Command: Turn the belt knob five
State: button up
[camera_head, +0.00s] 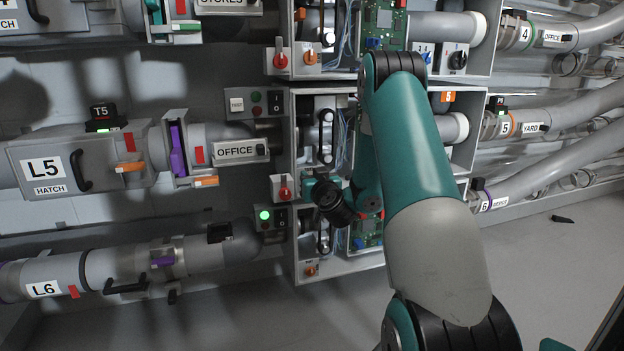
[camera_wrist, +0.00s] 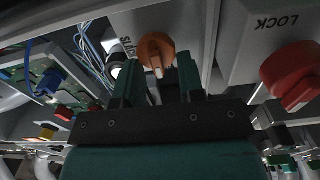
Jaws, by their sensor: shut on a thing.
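An orange knob (camera_wrist: 156,50) with a pale pointer mark sits between the two fingers of my gripper (camera_wrist: 158,75) in the wrist view. The fingers stand on either side of it and are shut on it. My wrist hides the orange knob there.
The red LOCK knob (camera_wrist: 292,75) is close on the right in the wrist view. Green circuit boards (camera_wrist: 48,78) and cables lie at left. In the head view, row four's orange knob (camera_head: 310,57) is above and row six's (camera_head: 310,271) is below.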

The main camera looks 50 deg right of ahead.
jog(key=shift+s+d+f+m+b, duration=0.2)
jog(key=shift+d+f+m, duration=0.1)
jog(key=shift+m, duration=2.65)
jog(key=shift+s+d+f+m+b, duration=0.2)
jog(key=shift+f+m, duration=0.1)
jog(key=shift+m, duration=2.6)
jog(key=shift+s+d+f+m+b, duration=0.15)
jog(key=shift+d+f+m, duration=0.15)
jog(key=shift+m, duration=2.65)
jog(key=shift+a, duration=0.1)
jog(key=o, duration=0.7)
jog(key=shift+c, duration=0.2)
